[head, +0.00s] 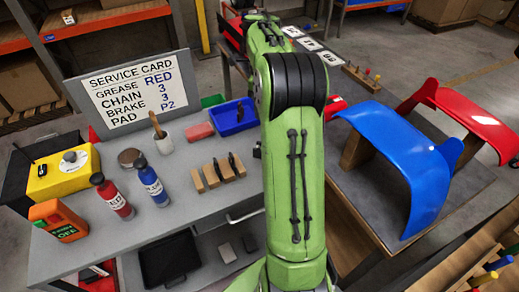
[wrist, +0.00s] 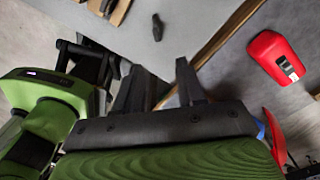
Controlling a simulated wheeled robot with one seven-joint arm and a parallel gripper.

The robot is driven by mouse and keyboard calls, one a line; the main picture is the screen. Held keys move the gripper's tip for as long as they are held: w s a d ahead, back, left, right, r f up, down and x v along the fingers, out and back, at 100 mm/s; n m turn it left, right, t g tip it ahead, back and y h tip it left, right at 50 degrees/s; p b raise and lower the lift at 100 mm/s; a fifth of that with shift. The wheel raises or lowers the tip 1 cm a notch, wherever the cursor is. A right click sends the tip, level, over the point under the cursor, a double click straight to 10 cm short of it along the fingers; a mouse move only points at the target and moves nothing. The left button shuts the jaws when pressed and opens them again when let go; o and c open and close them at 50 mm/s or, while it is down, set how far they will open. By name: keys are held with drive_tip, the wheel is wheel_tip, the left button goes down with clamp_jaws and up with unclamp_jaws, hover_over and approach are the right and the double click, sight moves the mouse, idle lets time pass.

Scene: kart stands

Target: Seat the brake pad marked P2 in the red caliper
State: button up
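The wooden rack (head: 213,175) on the grey bench holds small dark upright pieces (head: 233,163) that may be brake pads; no P2 mark is legible on them. A red block with a white label (wrist: 280,58) lies right of my gripper in the wrist view; I cannot tell whether it is the caliper. A red thing (head: 336,104) also shows beside my arm in the head view. My gripper (wrist: 160,75) is open, with nothing visible between its fingers. A small dark object (wrist: 157,27) lies on the grey surface beyond the fingertips. My arm hides the gripper in the head view.
The service card (head: 124,91) reads brake pad P2. The grey bench (head: 185,215) also bears red and blue bottles (head: 152,183), a yellow box (head: 65,172), an orange device (head: 59,220) and a blue bin (head: 233,117). A blue fender (head: 400,155) stands at right.

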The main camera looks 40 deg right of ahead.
drive_tip(key=f+b, duration=0.1)
drive_tip(key=f, duration=0.4)
drive_tip(key=f+b, duration=0.1)
drive_tip(key=f, duration=0.4)
drive_tip(key=f+b, duration=0.2)
drive_tip(key=f, duration=0.3)
drive_tip(key=shift+a, duration=0.4)
drive_tip(key=shift+r, duration=0.1)
clamp_jaws()
